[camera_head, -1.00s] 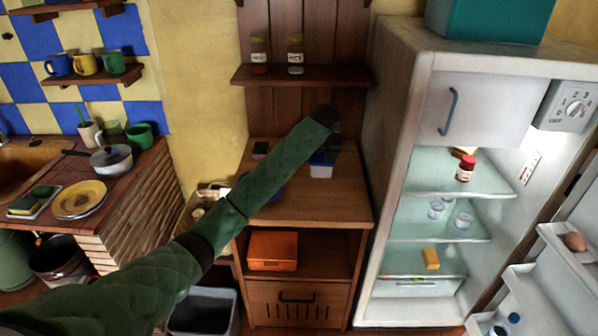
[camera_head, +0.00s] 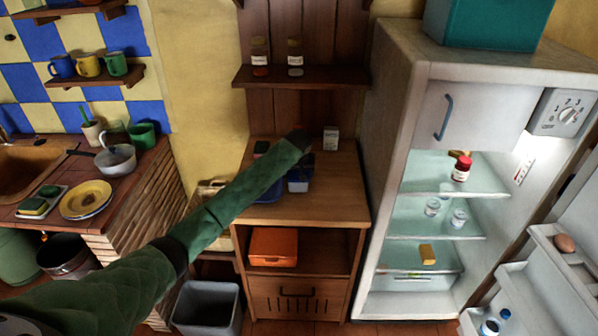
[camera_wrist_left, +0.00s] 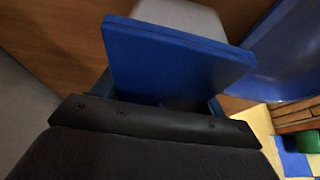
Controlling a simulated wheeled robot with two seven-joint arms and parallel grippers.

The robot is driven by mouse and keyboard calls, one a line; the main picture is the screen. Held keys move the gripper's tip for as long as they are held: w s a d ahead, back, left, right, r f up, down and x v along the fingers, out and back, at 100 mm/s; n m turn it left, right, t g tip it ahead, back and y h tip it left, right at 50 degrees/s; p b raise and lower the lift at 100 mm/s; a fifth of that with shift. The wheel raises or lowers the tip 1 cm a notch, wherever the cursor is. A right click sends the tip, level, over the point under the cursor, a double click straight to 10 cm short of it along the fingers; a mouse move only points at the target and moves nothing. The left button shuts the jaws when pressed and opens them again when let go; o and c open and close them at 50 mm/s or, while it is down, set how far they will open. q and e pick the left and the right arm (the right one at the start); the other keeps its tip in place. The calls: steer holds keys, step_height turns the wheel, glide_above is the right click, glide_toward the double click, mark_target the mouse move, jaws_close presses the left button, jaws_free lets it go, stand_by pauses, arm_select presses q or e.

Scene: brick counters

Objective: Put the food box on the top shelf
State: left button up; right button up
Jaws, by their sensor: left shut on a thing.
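The food box (camera_head: 298,186) has a blue part and a pale part and is over the wooden cabinet's counter in the head view. In the left wrist view the box's flat blue part (camera_wrist_left: 180,62) rises from between my jaws. My left gripper (camera_head: 301,168) is shut on it; the arm and wrist hide part of the grip. I cannot tell whether the box touches the counter. The wooden wall shelf (camera_head: 335,76) above the counter holds two jars. The open fridge's upper glass shelf (camera_head: 430,180) holds a red jar. My right gripper is not in view.
A blue dish (camera_head: 268,191) lies left of the box, partly behind my arm. A small white carton (camera_head: 331,138) stands at the counter's back. An orange box (camera_head: 273,247) sits in the cabinet below. The counter's right front is clear.

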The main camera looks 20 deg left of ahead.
arm_select(q)
steer(key=shift+f, duration=0.15)
steer(key=shift+f, duration=0.1)
steer(key=o, duration=0.7)
